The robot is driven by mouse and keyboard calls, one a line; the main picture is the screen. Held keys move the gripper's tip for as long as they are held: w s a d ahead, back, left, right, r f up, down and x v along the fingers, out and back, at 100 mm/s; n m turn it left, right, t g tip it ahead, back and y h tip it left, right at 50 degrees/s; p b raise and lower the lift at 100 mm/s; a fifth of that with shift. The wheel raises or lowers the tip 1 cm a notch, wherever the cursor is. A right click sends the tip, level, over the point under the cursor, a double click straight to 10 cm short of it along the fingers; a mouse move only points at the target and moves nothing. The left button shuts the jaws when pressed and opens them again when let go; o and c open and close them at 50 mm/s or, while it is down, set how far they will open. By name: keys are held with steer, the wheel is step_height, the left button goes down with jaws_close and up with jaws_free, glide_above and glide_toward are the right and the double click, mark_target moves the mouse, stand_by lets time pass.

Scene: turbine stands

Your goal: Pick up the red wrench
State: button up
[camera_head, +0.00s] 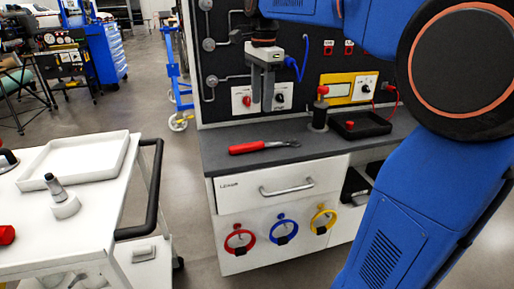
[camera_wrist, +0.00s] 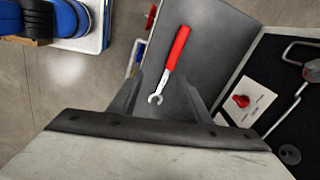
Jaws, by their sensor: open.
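The red wrench (camera_head: 262,146) lies flat on the dark grey worktop of the white cabinet, its red handle to the left and its metal head to the right. In the wrist view the wrench (camera_wrist: 173,58) points its open metal jaw toward my gripper (camera_wrist: 158,98), between the two fingers in the picture. My gripper (camera_head: 262,103) is open and empty. It points down above the worktop, over the wrench and apart from it.
A panel with knobs (camera_head: 262,97) rises behind. A white cart (camera_head: 100,205) with a tray (camera_head: 75,160) stands at left. The worktop around the wrench is clear.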

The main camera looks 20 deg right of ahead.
steer(key=w+r+m, duration=0.1)
steer(key=w+m, duration=0.1)
steer(key=w, duration=0.2)
glide_above(257, 143)
steer(key=shift+g, duration=0.3)
steer(key=f, duration=1.1)
steer(key=shift+s+f, duration=0.3)
steer(key=shift+f, duration=0.1)
steer(key=shift+w+f, duration=0.2)
steer(key=shift+f, duration=1.15)
steer(key=shift+w+f, duration=0.15)
steer(key=shift+f, duration=1.2)
jaws_close()
